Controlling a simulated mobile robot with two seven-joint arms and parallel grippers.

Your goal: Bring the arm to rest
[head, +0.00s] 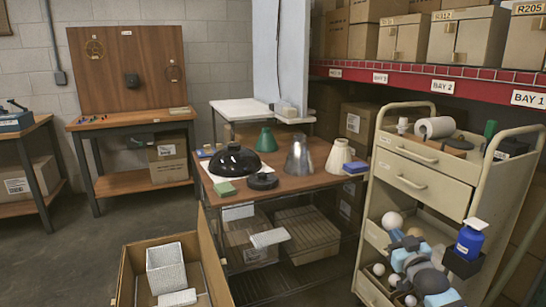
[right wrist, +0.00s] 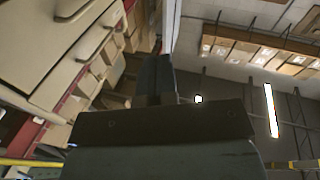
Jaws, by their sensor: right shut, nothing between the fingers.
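My right arm (head: 418,270) is folded at the lower right of the head view, in front of the cream cart (head: 427,163). My right gripper (head: 410,243) is at its upper end, small and partly lost among the arm links. In the right wrist view the dark fingers (right wrist: 154,78) are together with nothing between them. They point away from the camera, with cart drawers to their left and the ceiling to their right. My left gripper is not in view.
The wooden table (head: 290,188) holds a black dome shade (head: 235,160), a green shade (head: 266,140), a grey shade (head: 299,157) and a cream shade (head: 339,155). An open carton (head: 130,280) stands in front. White balls (head: 391,220) and a blue bottle (head: 470,241) are near my arm.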

